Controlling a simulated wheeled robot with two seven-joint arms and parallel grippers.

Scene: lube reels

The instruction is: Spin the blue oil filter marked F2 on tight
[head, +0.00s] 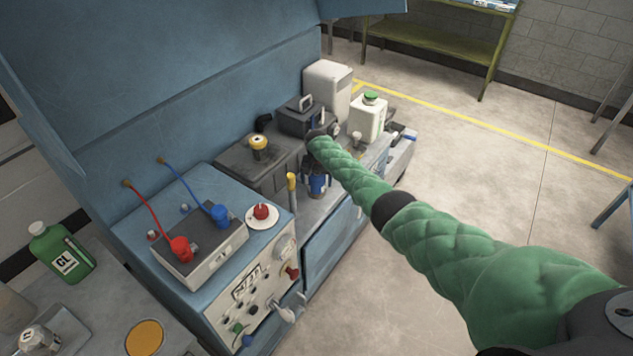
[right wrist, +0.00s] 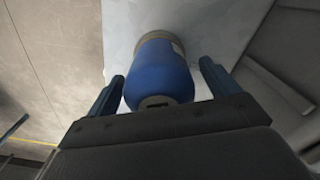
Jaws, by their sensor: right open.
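The blue oil filter (right wrist: 160,75) is in the middle of the right wrist view, with a tan band at its far end. My right gripper (right wrist: 160,85) is open, with one blue finger on each side of the filter and a gap showing at both sides. In the head view the blue filter and the gripper's fingers (head: 317,182) are crowded together under my green-sleeved right arm, and I cannot separate them clearly. The F2 marking is not readable. My left gripper is not in view.
A grey box (head: 199,254) with red and blue plugs sits on the bench at left. A yellow-topped lever (head: 292,182) stands close left of my right gripper. A white jug (head: 367,118) and a white canister (head: 328,88) stand behind.

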